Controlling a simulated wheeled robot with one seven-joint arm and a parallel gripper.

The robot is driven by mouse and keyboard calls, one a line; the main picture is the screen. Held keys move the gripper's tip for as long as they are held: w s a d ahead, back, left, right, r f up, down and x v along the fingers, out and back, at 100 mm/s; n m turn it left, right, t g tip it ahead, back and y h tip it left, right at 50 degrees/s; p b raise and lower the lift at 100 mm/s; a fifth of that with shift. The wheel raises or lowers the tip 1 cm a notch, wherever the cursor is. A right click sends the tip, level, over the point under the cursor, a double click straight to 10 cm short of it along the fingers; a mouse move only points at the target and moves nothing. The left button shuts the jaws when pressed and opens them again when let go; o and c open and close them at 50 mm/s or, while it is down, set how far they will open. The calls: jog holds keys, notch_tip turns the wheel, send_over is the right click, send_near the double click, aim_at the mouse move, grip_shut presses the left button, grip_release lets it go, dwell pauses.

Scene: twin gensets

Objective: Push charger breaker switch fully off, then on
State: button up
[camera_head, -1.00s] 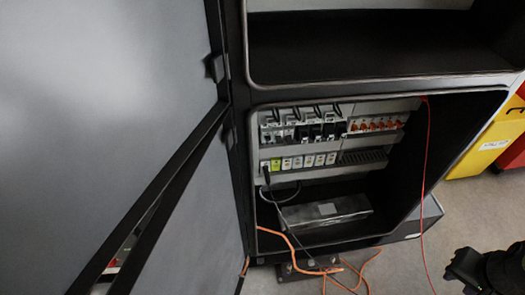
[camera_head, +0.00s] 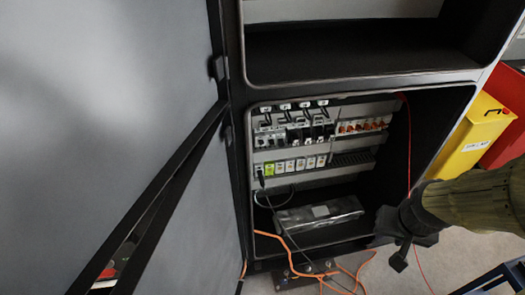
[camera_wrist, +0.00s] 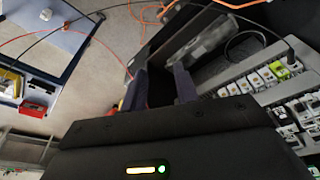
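The open cabinet holds an upper row of grey and black breakers (camera_head: 298,130), with orange-red switches (camera_head: 362,125) at its right end. Below is a row of small pale modules (camera_head: 300,166), one of them green. I cannot tell which switch is the charger breaker, nor its position. My gripper (camera_head: 390,243) is in front of the cabinet's lower right edge, below and right of the rows, touching none of them. In the wrist view its two dark fingers (camera_wrist: 160,88) are apart with nothing between them. The pale modules (camera_wrist: 262,80) show at the right there.
The cabinet door (camera_head: 120,120) stands open at the left. A grey metal box (camera_head: 320,213) lies on the cabinet floor. Orange cables (camera_head: 300,270) trail below, and a thin red cable (camera_head: 408,140) hangs at the right. A yellow bin (camera_head: 477,135) stands right of the cabinet.

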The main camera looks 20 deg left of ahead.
dwell(0.3)
jog(key=w+a+f+t+y+p, duration=0.2)
jog(key=w+a+f+p, duration=0.15)
jog(key=w, duration=0.25)
jog(key=w+a+f+t+y+p, duration=0.2)
jog(key=w+a+f+p, duration=0.15)
jog(key=w, duration=0.35)
jog(key=s+a+r+m+t+y+p, duration=0.1)
jog(key=a+r+m+t+y+p, duration=0.1)
jog(key=a+y, duration=0.3)
jog(key=s+a+r+m+t+y+p, duration=0.1)
jog(key=s+a+r+m+t+y, duration=0.1)
jog(key=a+m+y, duration=0.3)
jog(key=shift+s+a+y+p, duration=0.3)
jog(key=shift+a+p, duration=0.1)
jog(key=shift+a, duration=0.7)
jog(key=shift+w, duration=0.1)
